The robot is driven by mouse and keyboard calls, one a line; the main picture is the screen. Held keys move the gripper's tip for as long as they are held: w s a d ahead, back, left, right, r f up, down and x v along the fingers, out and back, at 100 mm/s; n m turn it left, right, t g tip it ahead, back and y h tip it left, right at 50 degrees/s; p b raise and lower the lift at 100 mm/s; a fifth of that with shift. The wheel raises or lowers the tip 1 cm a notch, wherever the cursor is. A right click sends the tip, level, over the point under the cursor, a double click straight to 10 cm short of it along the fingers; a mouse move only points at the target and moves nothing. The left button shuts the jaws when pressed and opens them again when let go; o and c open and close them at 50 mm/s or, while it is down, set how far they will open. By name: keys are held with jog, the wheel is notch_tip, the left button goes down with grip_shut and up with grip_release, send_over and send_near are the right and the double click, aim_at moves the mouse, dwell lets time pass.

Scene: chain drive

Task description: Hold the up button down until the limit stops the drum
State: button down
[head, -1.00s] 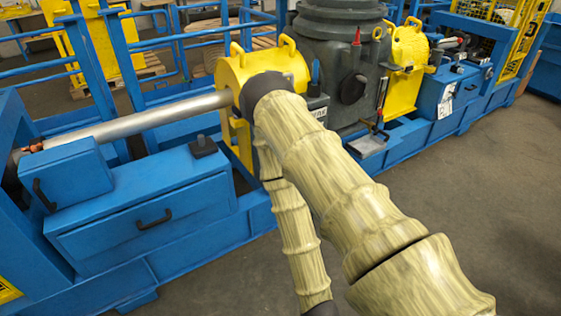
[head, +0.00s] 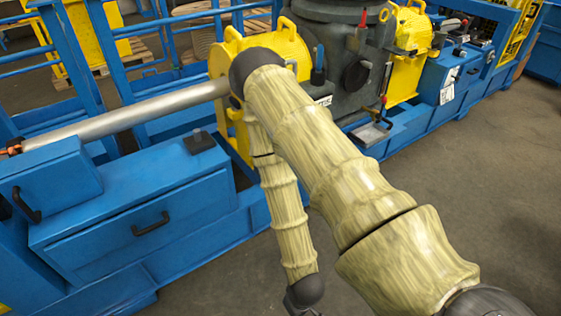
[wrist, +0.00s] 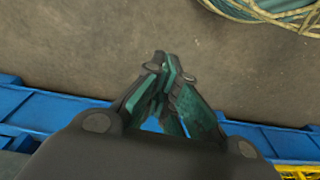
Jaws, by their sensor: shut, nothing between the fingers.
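The up button cannot be made out in either view. The drum cannot be clearly told apart; the large grey machine housing (head: 345,50) stands between yellow covers in the head view. In the wrist view my gripper (wrist: 167,62) is shut with its dark, green-sided fingers together and nothing between them. It points over bare floor just beyond a blue frame edge. In the head view my arm bends at its elbow and hangs down to the bottom edge, so the gripper is out of that picture.
A blue machine base (head: 140,225) with a drawer handle fills the left, with a steel shaft (head: 130,112) above it. A yellow cover (head: 285,50) stands behind my elbow. Open floor (head: 490,190) lies right. A coiled hose or rope (wrist: 275,12) lies on the floor.

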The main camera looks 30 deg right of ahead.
jog(key=w+d+f+n+t+h+b, duration=0.1)
jog(key=w+d+f+t+b, duration=0.3)
jog(key=w, duration=0.6)
jog(key=w+d+n+t+h+b, duration=0.1)
jog(key=w+d+t+b, duration=0.1)
jog(key=w+b, duration=0.6)
jog(key=w+d+f+n+t+h+b, duration=0.1)
jog(key=w+d+t+b, duration=0.25)
jog(key=w, duration=0.95)
jog(key=w+d+r+t+h+b, duration=0.1)
jog(key=w+d+r+h+b, duration=0.2)
jog(key=d, duration=0.3)
jog(key=w+d+r+m+t+h+b, duration=0.1)
jog(key=w+d+r+h+b, duration=0.1)
jog(key=d, duration=0.5)
jog(key=w+d+r+t+h+b, duration=0.1)
jog(key=w+d+r+h+b, duration=0.2)
jog(key=w+d+b, duration=0.3)
jog(key=shift+w+d+r+h+b, duration=0.2)
jog(key=shift+d+r+h+b, duration=0.15)
jog(key=shift+h+b, duration=0.6)
jog(key=shift+m+t, duration=0.25)
jog(key=shift+m, duration=0.05)
jog(key=w+b, duration=0.3)
jog(key=w, duration=0.5)
jog(key=shift+w+a, duration=0.35)
jog(key=shift+w, duration=0.05)
